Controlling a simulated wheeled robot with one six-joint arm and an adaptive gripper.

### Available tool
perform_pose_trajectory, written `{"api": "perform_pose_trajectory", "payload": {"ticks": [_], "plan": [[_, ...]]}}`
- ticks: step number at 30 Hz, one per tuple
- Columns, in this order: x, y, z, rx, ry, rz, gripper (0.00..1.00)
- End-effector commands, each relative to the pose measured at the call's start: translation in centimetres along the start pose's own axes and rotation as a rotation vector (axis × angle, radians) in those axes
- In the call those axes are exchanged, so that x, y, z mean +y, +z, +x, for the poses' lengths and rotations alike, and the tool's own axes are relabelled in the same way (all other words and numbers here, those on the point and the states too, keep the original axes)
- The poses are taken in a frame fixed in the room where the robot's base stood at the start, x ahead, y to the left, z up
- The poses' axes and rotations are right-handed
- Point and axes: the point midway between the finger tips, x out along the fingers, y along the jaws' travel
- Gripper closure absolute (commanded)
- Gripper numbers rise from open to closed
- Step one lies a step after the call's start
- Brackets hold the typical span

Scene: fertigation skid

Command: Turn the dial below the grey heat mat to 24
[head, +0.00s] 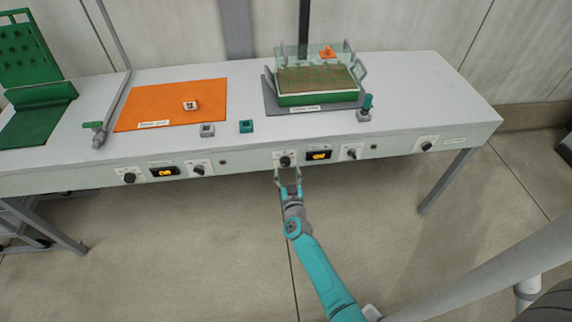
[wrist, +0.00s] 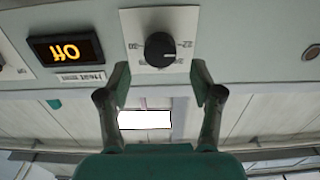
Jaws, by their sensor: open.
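The grey heat mat (head: 268,90) lies on the right part of the bench, under a green tray. The black dial (head: 285,160) sits on a white plate on the bench's front face below it, left of a lit display (head: 318,155). In the wrist view the dial (wrist: 160,50) shows upside down, and its setting is not clearly readable. The display (wrist: 65,49) shows orange characters there, also upside down. My gripper (head: 288,176) is open and empty in front of the dial. In the wrist view its fingers (wrist: 160,82) lie to either side, short of the knob.
Another dial (head: 351,152) is right of the display. More controls sit below the orange mat (head: 150,107), including a dial (head: 129,178). A clear lid (head: 318,52) stands at the green tray (head: 290,100). A small teal block (head: 246,127) lies on the bench.

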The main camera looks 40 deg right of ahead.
Motion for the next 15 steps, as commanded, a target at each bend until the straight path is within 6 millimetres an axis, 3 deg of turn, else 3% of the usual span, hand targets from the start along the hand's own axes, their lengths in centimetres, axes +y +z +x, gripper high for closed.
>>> {"api": "perform_pose_trajectory", "payload": {"ticks": [6,15], "plan": [[0.0,0.0,2.9,0.000,-0.001,0.001,0.34],[0.0,0.1,4.2,-0.001,-0.001,0.000,0.34]]}}
